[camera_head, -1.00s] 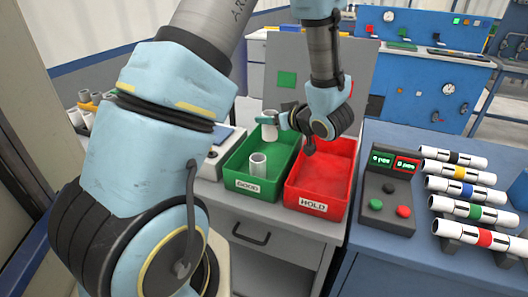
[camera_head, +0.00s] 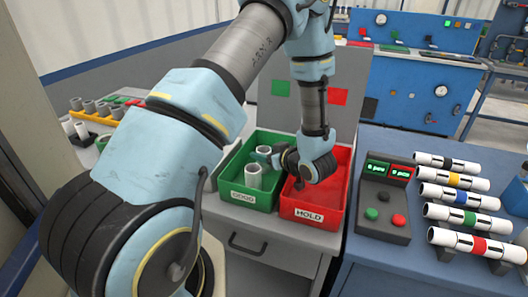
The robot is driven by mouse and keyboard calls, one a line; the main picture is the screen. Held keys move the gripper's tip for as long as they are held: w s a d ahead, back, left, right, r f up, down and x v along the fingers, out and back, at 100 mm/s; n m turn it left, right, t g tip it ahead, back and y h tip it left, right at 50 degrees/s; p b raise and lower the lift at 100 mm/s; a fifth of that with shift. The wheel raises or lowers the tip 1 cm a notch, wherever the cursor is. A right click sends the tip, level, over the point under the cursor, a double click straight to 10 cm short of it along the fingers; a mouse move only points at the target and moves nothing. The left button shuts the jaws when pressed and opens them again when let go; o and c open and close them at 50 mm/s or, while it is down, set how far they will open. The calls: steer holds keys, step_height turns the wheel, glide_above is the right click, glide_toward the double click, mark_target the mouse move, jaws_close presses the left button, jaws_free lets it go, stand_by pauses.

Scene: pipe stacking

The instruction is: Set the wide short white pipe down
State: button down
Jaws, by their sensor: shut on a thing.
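My gripper (camera_head: 265,154) reaches in from the right over the green GOOD bin (camera_head: 247,199) and is shut on a white pipe (camera_head: 264,149). The pipe is upright and low, within the bin's outline. Its lower part is hidden, so I cannot tell whether it touches the bin floor. A second white pipe (camera_head: 253,176) stands upright in the same bin, nearer the front. The held pipe appears just behind it; any gap between them is unclear.
The red HOLD bin (camera_head: 309,213) is right of the green one, with my wrist partly over it. A counter box (camera_head: 385,203) and several banded pipes (camera_head: 452,178) lie farther right. A rack with grey pipes (camera_head: 103,108) is at the left.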

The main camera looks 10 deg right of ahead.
steer(key=shift+f, duration=0.2)
steer(key=c, duration=0.5)
jaws_free()
steer(key=shift+r, duration=0.1)
